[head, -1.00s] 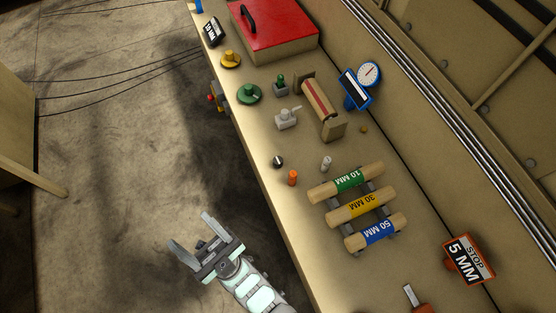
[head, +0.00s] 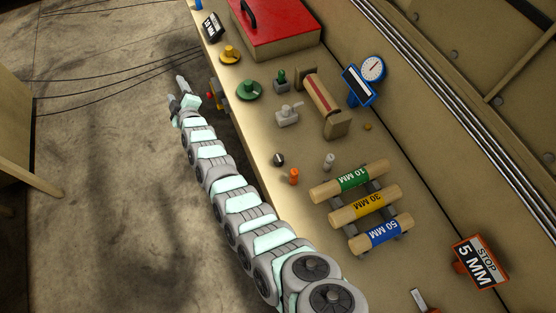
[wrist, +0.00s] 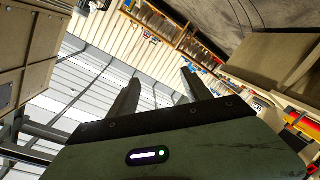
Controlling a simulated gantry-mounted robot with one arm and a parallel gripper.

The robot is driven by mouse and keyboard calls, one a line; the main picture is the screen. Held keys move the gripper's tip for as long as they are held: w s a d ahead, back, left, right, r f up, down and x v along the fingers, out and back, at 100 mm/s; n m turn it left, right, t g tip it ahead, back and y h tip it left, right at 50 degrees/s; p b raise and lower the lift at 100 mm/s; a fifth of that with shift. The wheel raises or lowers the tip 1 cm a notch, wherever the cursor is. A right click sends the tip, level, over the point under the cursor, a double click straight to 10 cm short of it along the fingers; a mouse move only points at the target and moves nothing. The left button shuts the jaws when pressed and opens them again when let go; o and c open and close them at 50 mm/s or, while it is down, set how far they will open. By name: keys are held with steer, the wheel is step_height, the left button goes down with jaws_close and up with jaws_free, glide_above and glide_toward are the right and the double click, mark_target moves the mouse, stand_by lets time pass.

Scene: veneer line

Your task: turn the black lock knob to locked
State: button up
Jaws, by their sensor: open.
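A small black knob (head: 279,159) with a pale mark sits on the bench top near its front edge, left of the pale and orange pegs. It is too small for me to read its setting. My gripper (head: 178,89) is open and empty. It is off the bench's front edge at the upper left, well apart from the black knob. In the wrist view the two fingers (wrist: 160,78) stand apart with nothing between them. That view faces the roof and far shelves, and the knob is not in it.
The bench holds a green knob (head: 249,90), a yellow knob (head: 229,55), a grey valve (head: 288,116), an orange peg (head: 294,176), a pale peg (head: 329,162), labelled rollers (head: 362,205), a roller stand (head: 325,106), a blue gauge (head: 363,82) and a red-lidded box (head: 275,28).

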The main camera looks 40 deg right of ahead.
step_height(320, 180, down, 2)
steer(key=w+d+n+g+y, duration=0.1)
steer(key=d+n+g+y, duration=0.1)
steer(key=n+g, duration=0.15)
steer(key=n+g+y+b, duration=0.2)
steer(key=n+g+b, duration=0.2)
steer(key=n+g, duration=0.8)
glide_above(278, 158)
step_height(278, 158, down, 10)
steer(key=f, duration=0.8)
steer(key=shift+a, duration=0.2)
steer(key=shift+s+d+f, duration=0.1)
steer(key=shift+f, duration=0.9)
steer(key=shift+c, duration=0.4)
jaws_close()
